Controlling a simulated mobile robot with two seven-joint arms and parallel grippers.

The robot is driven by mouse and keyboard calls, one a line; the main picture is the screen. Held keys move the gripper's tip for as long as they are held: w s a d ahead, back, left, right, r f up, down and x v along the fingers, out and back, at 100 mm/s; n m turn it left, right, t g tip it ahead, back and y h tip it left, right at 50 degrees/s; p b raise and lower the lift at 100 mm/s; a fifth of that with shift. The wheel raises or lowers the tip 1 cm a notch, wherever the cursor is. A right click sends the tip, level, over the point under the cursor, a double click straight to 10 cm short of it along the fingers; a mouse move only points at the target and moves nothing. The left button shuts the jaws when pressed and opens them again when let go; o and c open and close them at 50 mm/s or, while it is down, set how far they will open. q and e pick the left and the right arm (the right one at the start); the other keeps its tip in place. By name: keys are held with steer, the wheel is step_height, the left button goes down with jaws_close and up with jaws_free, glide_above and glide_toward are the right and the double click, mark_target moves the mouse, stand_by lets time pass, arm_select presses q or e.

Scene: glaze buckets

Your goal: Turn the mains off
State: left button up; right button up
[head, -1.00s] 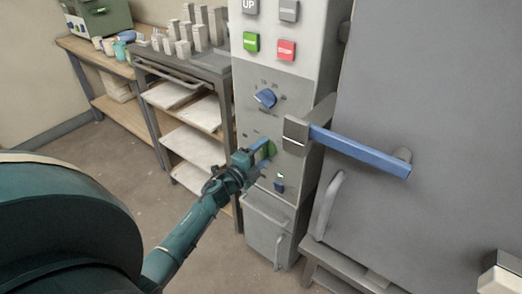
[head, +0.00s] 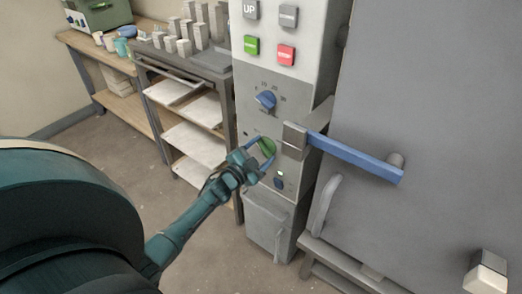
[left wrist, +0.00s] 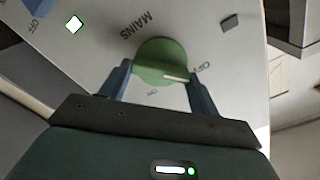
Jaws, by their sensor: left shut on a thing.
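The green round mains knob (head: 268,148) sits on the front of the pale control column, below the blue dial. In the left wrist view the knob (left wrist: 158,52) lies below the word MAINS, which appears upside down. A white line on the knob points right, roughly towards an OFF mark (left wrist: 203,67); its exact alignment is hard to judge. My left gripper (head: 260,157) is shut on the knob, with one finger on each side, as the left wrist view (left wrist: 160,80) also shows. My right gripper is not in view.
The blue-barred door handle (head: 350,155) juts out just right of the knob. A blue dial (head: 266,100) is above and a small blue switch (head: 279,183) below. Green (head: 252,45) and red (head: 286,54) buttons are higher up. A shelf rack (head: 195,145) stands left.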

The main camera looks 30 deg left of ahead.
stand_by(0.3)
arm_select(q)
steer(key=o, duration=1)
steer(key=s, duration=0.8)
steer(key=s+a, duration=0.1)
steer(key=s, duration=0.4)
steer(key=shift+s+p, duration=0.1)
steer(key=shift+p, duration=0.3)
